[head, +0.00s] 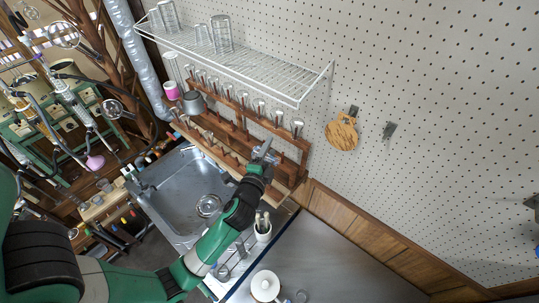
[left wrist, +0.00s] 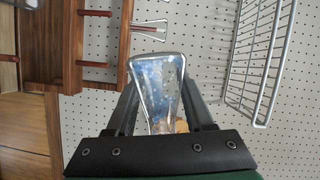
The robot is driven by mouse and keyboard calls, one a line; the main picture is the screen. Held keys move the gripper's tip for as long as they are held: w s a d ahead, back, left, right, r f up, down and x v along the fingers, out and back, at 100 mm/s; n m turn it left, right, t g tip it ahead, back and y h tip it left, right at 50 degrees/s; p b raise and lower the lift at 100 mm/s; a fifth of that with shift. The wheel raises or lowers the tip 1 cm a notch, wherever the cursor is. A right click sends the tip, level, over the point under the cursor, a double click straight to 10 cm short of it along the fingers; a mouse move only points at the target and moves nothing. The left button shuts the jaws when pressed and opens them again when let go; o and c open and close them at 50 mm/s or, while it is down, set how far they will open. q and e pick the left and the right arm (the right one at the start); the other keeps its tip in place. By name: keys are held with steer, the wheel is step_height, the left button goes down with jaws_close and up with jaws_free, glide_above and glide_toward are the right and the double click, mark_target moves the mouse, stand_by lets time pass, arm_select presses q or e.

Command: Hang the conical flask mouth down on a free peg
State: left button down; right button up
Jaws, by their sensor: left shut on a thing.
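My left gripper (head: 264,154) is in front of the right part of the wooden peg rack (head: 305,150), above the right end of the sink. It is shut on the clear glass conical flask (left wrist: 157,85), which sits between the two fingers in the left wrist view, its broad end away from the palm. In the head view the flask is small and hard to make out. The rack's upper rail carries several pegs with glassware on them. In the left wrist view, bare dark red pegs (left wrist: 97,13) stick out of the rack at left. My right gripper is not in view.
A white wire shelf (head: 270,75) with glasses hangs above the rack. A grey mug (head: 194,102) and a pink-based vessel (head: 171,91) are at the rack's left end. The steel sink (head: 190,190) lies below. A round wooden board (head: 342,132) hangs on the pegboard at right.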

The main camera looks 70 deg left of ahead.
arm_select(q)
steer(key=m+t+y+b, duration=0.1)
steer(key=m+b, duration=0.2)
steer(key=m, duration=0.1)
steer(key=m+t+h+b, duration=0.4)
steer(key=m+t+b, duration=0.6)
steer(key=m, duration=1)
glide_above(293, 139)
steer(key=s+d+b, duration=0.1)
steer(key=s+b, duration=0.1)
steer(key=s, duration=0.1)
steer(key=shift+g, duration=1.1)
step_height(293, 139, down, 8)
steer(key=b, duration=0.7)
steer(key=shift+w+d+f, duration=0.1)
steer(key=shift+d+f, duration=0.05)
steer(key=shift+f, duration=0.1)
steer(key=shift+f, duration=0.15)
steer(key=shift+f+b, duration=0.1)
steer(key=shift+b, duration=0.3)
steer(key=shift+c, duration=1)
jaws_free()
steer(key=shift+f+m, duration=0.1)
steer(key=shift+m, duration=0.2)
